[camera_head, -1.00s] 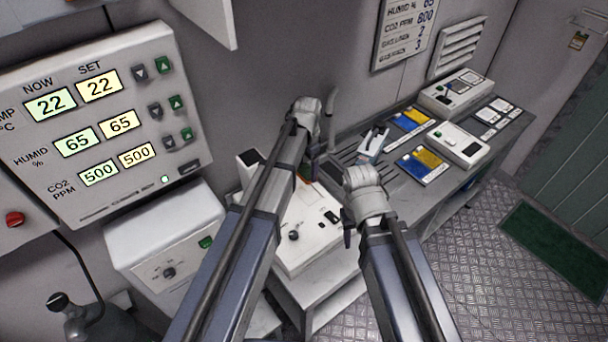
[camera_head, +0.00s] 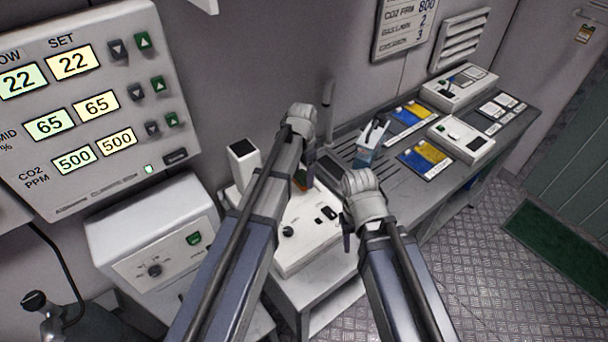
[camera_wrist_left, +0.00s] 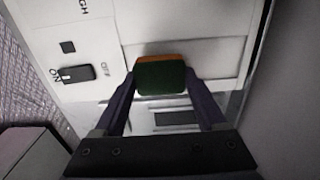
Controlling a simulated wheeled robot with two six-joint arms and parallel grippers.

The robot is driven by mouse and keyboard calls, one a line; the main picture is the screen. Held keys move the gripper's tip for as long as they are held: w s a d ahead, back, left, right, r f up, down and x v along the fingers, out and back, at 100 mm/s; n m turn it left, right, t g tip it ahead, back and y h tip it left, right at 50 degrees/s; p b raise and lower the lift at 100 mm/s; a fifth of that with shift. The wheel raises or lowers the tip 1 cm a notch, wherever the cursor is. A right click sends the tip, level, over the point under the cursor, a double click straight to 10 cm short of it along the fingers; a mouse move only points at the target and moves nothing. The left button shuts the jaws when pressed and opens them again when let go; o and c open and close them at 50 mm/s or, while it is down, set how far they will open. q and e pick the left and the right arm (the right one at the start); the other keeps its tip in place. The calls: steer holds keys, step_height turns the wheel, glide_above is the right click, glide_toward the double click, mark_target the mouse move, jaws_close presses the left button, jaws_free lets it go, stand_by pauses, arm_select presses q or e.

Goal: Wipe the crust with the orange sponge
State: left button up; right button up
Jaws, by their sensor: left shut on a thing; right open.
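The sponge (camera_wrist_left: 160,78) has a dark green face and an orange edge. It sits between the two fingers of my left gripper (camera_wrist_left: 160,92), which is shut on it. In the head view my left gripper (camera_head: 308,172) is over the back of a white device (camera_head: 310,240), with a little of the sponge showing beneath. In the left wrist view the sponge is in front of the device's pale top; I cannot tell whether they touch. My right gripper (camera_head: 348,232) is by the device's right side, open and empty, its fingers mostly hidden. No crust can be made out.
A grey bench (camera_head: 400,185) runs to the back right, with a small blue-grey clip-like object (camera_head: 372,140), colored cards (camera_head: 425,158) and white instruments (camera_head: 460,138). A white box (camera_head: 155,235) stands left below the wall control panel (camera_head: 90,110). Open metal floor is at right.

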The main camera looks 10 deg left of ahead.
mark_target(298, 172)
arm_select(q)
step_height(298, 172, down, 2)
steer(key=shift+b, duration=0.7)
steer(key=shift+w+a, duration=0.1)
steer(key=shift+w, duration=0.05)
steer(key=shift+w+a+r, duration=0.1)
steer(key=shift+w+a, duration=0.1)
steer(key=shift+w, duration=0.05)
steer(key=shift+w+a, duration=0.55)
steer(key=shift+a, duration=0.1)
steer(key=shift+w+a, duration=0.45)
steer(key=shift+a, duration=0.2)
steer(key=shift+s+d, duration=0.5)
steer(key=shift+d, duration=0.25)
steer(key=shift+s+d, duration=0.5)
steer(key=shift+s, duration=0.3)
steer(key=shift+s+d+r+p, duration=0.2)
steer(key=shift+d+r+p, duration=0.35)
steer(key=shift+r+p, duration=0.25)
steer(key=shift+a+r+p, duration=0.25)
steer(key=shift+r+p, duration=0.35)
steer(key=shift+p, duration=0.15)
step_height(298, 172, up, 2)
steer(key=shift+d+r+p, duration=0.15)
steer(key=shift+p, duration=0.95)
steer(key=shift+r+p, duration=1.2)
arm_select(e)
steer(key=r, duration=0.5)
steer(key=shift+a+r, duration=0.25)
steer(key=shift+a, duration=0.05)
